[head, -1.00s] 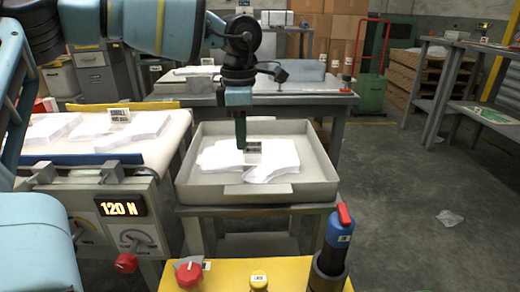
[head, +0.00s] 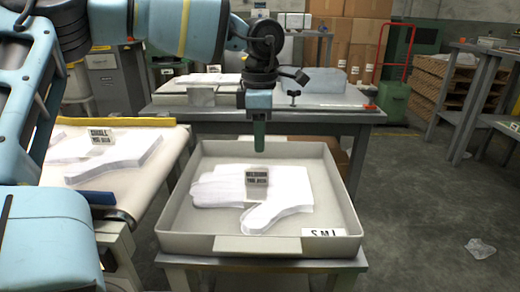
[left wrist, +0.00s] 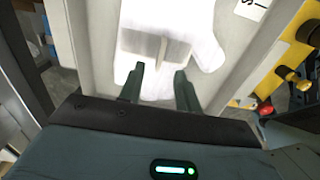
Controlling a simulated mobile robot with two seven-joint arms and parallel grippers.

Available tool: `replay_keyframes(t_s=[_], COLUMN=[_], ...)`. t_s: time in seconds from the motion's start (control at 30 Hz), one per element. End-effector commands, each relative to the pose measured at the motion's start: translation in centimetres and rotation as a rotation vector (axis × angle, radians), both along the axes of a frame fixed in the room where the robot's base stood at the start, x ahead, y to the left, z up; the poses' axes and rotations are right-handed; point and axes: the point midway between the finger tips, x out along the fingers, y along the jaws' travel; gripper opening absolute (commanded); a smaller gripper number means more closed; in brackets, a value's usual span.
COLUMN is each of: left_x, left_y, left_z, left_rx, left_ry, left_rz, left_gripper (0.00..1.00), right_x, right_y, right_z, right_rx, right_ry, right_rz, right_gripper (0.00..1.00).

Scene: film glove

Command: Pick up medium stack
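The medium stack (head: 222,188) is a pile of white glove-shaped film lying flat in a shallow grey tray (head: 185,222). My left gripper (head: 259,145) points down at the tray's back part, behind the tag in the head view. In the left wrist view its two dark fingers (left wrist: 160,72) are apart with nothing between the tips. The stack (left wrist: 192,22) and its tag (left wrist: 153,46) lie beyond them. My right gripper is not in view.
A conveyor (head: 130,200) with white stacks, one tagged "SMALL" (head: 99,136), is at the left. A grey workbench (head: 340,112) stands behind the tray. Brown boxes (head: 360,35) and a red hand truck (head: 385,50) are farther back. The floor (head: 420,200) at the right is mostly clear.

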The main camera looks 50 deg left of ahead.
Motion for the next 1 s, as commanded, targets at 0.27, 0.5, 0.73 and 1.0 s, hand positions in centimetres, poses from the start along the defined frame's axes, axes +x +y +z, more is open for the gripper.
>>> replay_keyframes(t_s=[0.27,0.5,0.73,1.0], left_x=[0.0,-0.1,-0.4,-0.4], left_y=[0.0,-0.1,-0.2,-0.2], left_z=[-2.5,-3.4,-6.7,-7.6], left_rx=[-0.001,-0.001,-0.001,0.000], left_ry=[0.002,0.003,0.005,0.000], left_rz=[0.000,0.000,0.000,0.001], left_gripper=[0.34,0.34,0.34,0.34], right_x=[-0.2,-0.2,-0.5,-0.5], right_y=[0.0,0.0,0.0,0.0], right_z=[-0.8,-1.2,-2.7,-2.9], right_rx=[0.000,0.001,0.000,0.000], right_ry=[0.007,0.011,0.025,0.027], right_rz=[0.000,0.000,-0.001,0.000], right_gripper=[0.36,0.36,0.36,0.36])
